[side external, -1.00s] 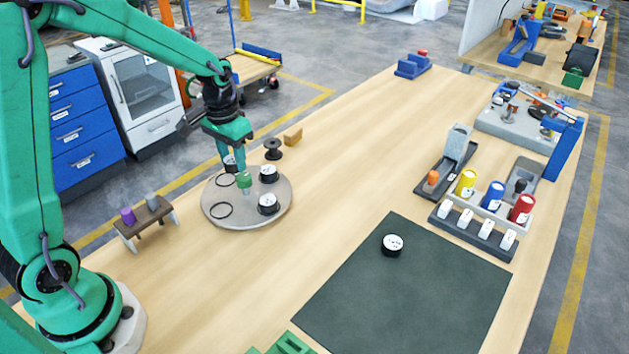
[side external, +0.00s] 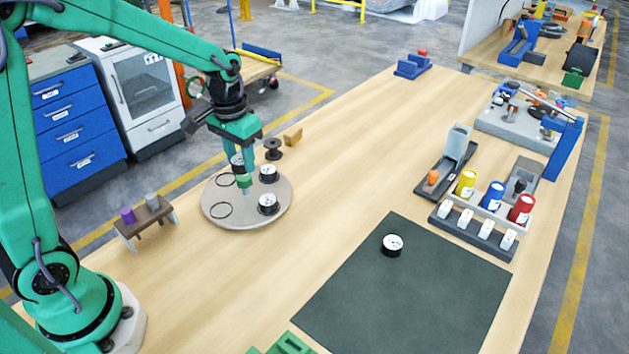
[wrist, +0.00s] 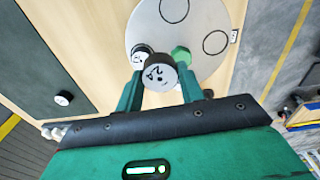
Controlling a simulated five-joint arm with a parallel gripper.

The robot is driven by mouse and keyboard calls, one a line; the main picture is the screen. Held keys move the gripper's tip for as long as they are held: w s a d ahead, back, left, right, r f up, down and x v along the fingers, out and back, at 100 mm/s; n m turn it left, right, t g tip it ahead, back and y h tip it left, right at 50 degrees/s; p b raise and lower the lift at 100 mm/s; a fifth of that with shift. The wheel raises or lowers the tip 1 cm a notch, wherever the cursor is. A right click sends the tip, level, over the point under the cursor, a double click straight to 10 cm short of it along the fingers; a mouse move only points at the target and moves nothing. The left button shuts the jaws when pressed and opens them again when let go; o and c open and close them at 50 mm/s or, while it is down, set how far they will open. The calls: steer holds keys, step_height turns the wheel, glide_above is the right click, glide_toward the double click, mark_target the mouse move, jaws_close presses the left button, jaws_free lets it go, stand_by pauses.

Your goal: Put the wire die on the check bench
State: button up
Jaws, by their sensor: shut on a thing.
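My gripper (side external: 241,166) is shut on a wire die (side external: 237,160), a short black cylinder with a white numbered top. In the wrist view the held die (wrist: 158,73) sits between the fingertips of my gripper (wrist: 159,82), and its top reads about "24". It is over the round beige disc (side external: 250,218); the side view suggests a small lift. Two similar dies (side external: 268,173) (side external: 268,203) stand on the disc, beside a green knob (side external: 244,181). Another die (side external: 392,244) stands on the dark mat (side external: 420,295). I cannot tell which surface is the check bench.
A small brown stand (side external: 147,222) with purple and grey cylinders is left of the disc. A black spool (side external: 273,149) and yellow block (side external: 293,136) are behind it. Coloured cans and fixtures (side external: 485,215) line the right. The table between disc and mat is clear.

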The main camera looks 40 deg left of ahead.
steer(key=s+d, duration=0.2)
steer(key=d, duration=1.8)
steer(key=s+d+f+m, duration=0.2)
steer(key=s+d, duration=1.1)
steer(key=d, duration=0.4)
glide_above(357, 300)
step_height(357, 300, down, 6)
steer(key=shift+a+f, duration=0.1)
steer(key=shift+f, duration=0.15)
steer(key=shift+n, duration=0.3)
steer(key=shift+f, duration=2)
steer(key=shift+f, duration=0.15)
steer(key=o, duration=1.2)
steer(key=shift+c, duration=0.2)
